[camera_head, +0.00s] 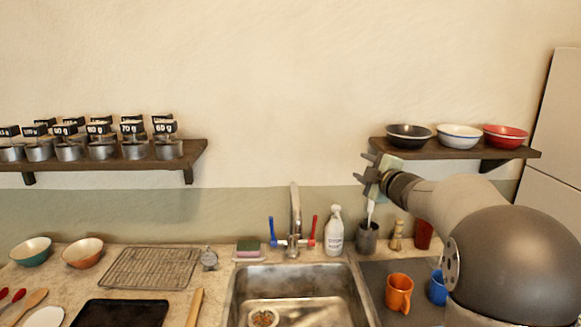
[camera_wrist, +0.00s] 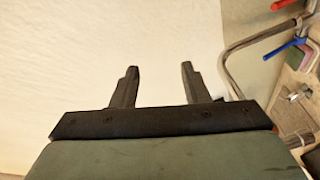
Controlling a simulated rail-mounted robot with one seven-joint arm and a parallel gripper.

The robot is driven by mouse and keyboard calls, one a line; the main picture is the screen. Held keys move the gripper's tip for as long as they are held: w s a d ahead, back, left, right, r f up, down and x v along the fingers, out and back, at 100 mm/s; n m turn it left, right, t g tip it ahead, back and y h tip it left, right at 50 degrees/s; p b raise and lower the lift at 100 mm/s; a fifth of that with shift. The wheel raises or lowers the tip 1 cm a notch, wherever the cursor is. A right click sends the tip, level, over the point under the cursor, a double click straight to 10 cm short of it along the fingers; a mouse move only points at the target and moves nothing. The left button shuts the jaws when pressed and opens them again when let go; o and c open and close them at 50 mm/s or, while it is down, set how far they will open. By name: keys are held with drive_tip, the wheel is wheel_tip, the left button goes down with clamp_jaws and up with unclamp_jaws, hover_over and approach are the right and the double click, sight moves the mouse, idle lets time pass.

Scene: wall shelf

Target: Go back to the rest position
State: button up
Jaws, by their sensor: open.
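My gripper (camera_head: 366,168) is open and empty in the head view. It is in front of the wall, just below and left of the right wall shelf (camera_head: 452,149). My arm comes in from the lower right. In the wrist view my gripper's two fingers (camera_wrist: 155,85) stand apart with only bare wall between them.
The right shelf holds a black bowl (camera_head: 409,136), a white bowl (camera_head: 459,136) and a red bowl (camera_head: 505,136). The left shelf (camera_head: 190,153) holds several labelled tins. Below are a sink (camera_head: 297,275), a tap (camera_head: 294,215), a white bottle (camera_head: 334,232) and an orange mug (camera_head: 399,292). The middle wall is clear.

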drive_tip(key=s+a+f+m+g+h, duration=0.1)
drive_tip(key=s+f+m+g, duration=0.4)
drive_tip(key=s, duration=1)
drive_tip(key=s+a+f+m+g+h, duration=0.2)
drive_tip(key=s+f+m+g, duration=0.3)
drive_tip(key=s+f, duration=0.6)
drive_tip(key=s+a+f+m+g+h, duration=0.2)
drive_tip(key=s+f+m+g, duration=0.4)
drive_tip(key=s, duration=1.3)
drive_tip(key=shift+a+f+m, duration=0.65)
drive_tip(key=shift+f+m, duration=0.15)
drive_tip(key=shift+f, duration=0.1)
